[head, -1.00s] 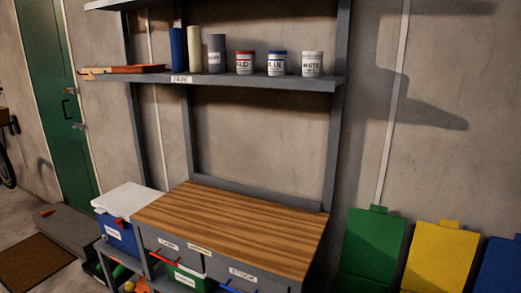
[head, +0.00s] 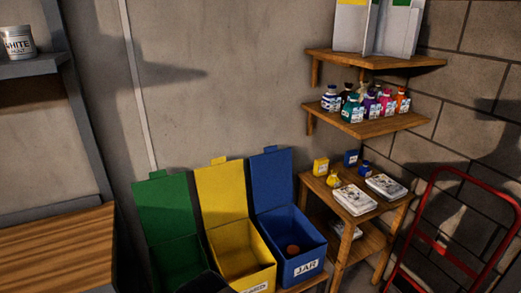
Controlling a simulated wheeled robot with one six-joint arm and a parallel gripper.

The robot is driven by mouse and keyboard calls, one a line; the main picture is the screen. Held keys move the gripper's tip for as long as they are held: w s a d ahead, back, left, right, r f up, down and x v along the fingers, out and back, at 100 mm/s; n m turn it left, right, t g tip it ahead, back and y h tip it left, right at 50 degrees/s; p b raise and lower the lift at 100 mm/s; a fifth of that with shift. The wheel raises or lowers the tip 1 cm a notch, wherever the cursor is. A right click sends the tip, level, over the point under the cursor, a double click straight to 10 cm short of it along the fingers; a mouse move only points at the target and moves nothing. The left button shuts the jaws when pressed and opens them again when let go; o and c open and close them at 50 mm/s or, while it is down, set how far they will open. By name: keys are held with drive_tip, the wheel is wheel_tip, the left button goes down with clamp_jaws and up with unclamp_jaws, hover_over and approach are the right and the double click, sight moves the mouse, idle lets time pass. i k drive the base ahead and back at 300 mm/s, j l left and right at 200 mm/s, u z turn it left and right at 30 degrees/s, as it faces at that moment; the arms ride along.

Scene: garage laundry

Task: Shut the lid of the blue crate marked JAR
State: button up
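The blue crate (head: 308,246) marked JAR stands at the right end of a row of three crates in the head view. Its blue lid (head: 271,180) is open and stands upright at the back, leaning near the wall. The white JAR label (head: 306,268) is on the crate's front. A small reddish-brown round thing (head: 292,249) lies inside it. My gripper is not in view. A dark shape at the bottom edge hides part of the green and yellow crates; I cannot tell what it is.
A yellow crate (head: 240,250) and a green crate (head: 175,262) stand to the left, lids open. A wooden side table (head: 330,193) with boxes stands close on the right, a red hand truck (head: 436,187) beyond it. The workbench (head: 60,245) is at the left.

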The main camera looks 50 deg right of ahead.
sight(271, 171)
drive_tip(key=z, duration=1.6)
